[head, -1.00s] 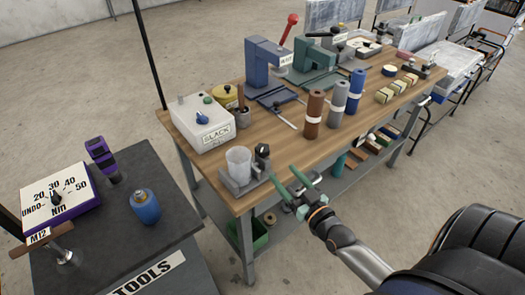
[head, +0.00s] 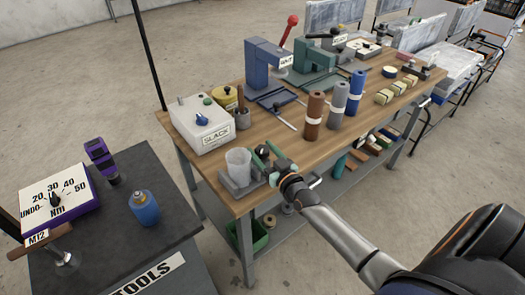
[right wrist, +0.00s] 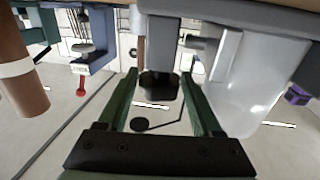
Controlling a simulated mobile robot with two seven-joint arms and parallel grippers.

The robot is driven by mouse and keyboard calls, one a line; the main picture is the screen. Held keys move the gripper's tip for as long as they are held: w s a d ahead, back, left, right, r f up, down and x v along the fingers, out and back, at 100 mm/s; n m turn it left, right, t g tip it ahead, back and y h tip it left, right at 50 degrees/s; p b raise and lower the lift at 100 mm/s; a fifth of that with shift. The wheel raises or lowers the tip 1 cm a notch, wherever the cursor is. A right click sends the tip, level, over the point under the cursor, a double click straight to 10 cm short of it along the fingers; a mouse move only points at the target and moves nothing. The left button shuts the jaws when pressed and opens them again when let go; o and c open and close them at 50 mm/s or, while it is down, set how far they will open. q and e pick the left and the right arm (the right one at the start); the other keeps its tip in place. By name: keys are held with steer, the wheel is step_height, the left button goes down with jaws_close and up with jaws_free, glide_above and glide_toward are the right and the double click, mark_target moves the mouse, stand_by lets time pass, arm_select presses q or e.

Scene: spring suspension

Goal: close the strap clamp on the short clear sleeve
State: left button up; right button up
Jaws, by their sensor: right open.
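The short clear sleeve (head: 238,162) stands upright in a grey clamp fixture (head: 236,190) at the near left corner of the wooden bench. In the right wrist view, which looks upside down, the sleeve (right wrist: 258,85) is large on the right. A black knob (right wrist: 160,84) of the clamp shows beside it. My right gripper (head: 266,156) has green fingers and is at the clamp, just right of the sleeve. Its open fingers (right wrist: 160,74) lie on either side of the knob in the wrist view; contact cannot be told. The strap itself is not distinguishable. My left gripper is out of view.
A white SLACK box (head: 201,123) stands behind the sleeve. Brown (head: 315,117), grey (head: 338,100) and blue rolls stand upright farther right. A dark tool cart (head: 110,215) with a dial box (head: 60,196) and blue can (head: 145,207) is at left.

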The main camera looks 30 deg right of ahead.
jaws_close()
steer(key=shift+r+m+h+p, duration=0.1)
steer(key=shift+m+h+p, duration=0.3)
steer(key=shift+p, duration=0.55)
jaws_free()
steer(key=s+a, duration=0.1)
steer(key=s, duration=1.1)
steer(key=shift+s+a, duration=0.2)
steer(key=shift+s, duration=0.05)
